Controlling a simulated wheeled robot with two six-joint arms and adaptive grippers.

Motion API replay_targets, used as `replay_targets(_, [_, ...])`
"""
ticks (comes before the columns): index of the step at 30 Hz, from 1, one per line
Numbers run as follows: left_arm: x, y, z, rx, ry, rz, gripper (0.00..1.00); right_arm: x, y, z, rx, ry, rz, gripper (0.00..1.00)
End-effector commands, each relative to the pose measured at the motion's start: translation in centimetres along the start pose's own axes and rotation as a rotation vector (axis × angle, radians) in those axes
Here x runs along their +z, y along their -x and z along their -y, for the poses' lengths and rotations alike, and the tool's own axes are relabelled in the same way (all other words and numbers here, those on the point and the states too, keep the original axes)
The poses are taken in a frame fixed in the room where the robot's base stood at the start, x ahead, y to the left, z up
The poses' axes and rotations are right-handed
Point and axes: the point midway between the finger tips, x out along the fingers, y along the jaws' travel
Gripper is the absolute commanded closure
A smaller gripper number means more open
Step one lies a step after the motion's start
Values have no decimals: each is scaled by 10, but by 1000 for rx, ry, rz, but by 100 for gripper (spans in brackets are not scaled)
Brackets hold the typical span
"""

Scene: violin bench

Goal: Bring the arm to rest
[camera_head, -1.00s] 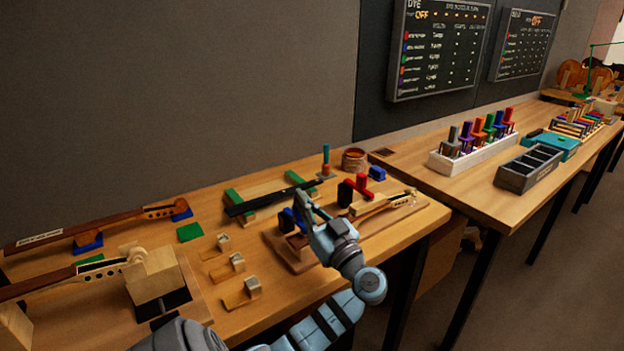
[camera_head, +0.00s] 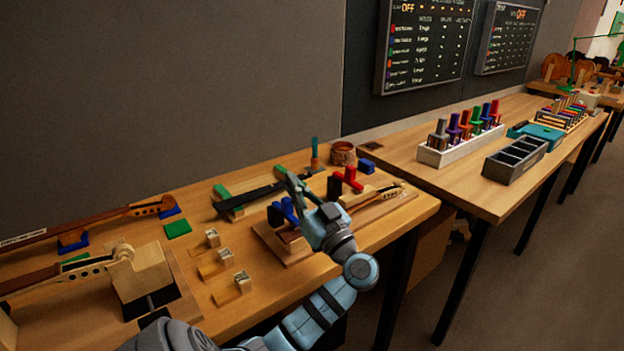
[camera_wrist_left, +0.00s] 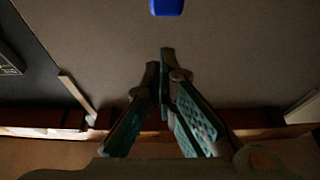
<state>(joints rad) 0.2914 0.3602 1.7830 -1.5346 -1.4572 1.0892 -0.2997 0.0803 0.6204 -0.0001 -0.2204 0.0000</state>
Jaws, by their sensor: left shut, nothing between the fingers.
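My left gripper (camera_head: 292,184) is above the right part of the near workbench (camera_head: 215,315), close to the blue and red blocks. Its arm comes up from the bottom of the head view. In the left wrist view, my left gripper (camera_wrist_left: 166,58) has its two green-padded fingers meeting at the tips, with nothing between them. A blue piece (camera_wrist_left: 167,7) shows at the top edge of that view, apart from the fingertips. My right gripper is not in view.
Violin necks (camera_head: 75,233) rest on supports at the left. A red block (camera_head: 349,178) and blue block (camera_head: 284,212) stand near the gripper. A second bench holds a white rack (camera_head: 436,158) and a grey tray (camera_head: 499,172). Boards hang on the wall.

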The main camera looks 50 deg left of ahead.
Motion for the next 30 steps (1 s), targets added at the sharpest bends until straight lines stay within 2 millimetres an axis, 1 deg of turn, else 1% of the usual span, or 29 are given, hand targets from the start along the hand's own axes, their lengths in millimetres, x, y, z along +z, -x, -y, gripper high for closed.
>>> replay_targets(1, [-16, -5, -2, 2, 6, -1, 100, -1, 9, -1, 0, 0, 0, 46])
replay_targets(3, [-8, 23, -3, 7, 4, 9, 100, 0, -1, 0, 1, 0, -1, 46])
replay_targets(6, [-8, 55, -2, 6, 3, 9, 100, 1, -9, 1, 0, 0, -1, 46])
replay_targets(9, [-9, 79, -2, 5, 2, 6, 100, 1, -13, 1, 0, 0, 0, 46])
replay_targets(12, [-11, 93, -2, 4, 2, 3, 100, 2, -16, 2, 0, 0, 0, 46])
replay_targets(16, [-13, 98, -2, 4, 1, 0, 100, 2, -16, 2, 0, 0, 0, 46])
replay_targets(24, [-16, 97, -2, 3, 1, 0, 100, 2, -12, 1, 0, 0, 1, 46])
replay_targets(26, [-23, 94, -2, 3, 1, 0, 100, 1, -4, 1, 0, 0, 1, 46])
replay_targets(30, [-52, 83, -2, 3, 2, 0, 100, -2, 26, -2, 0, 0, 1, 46])
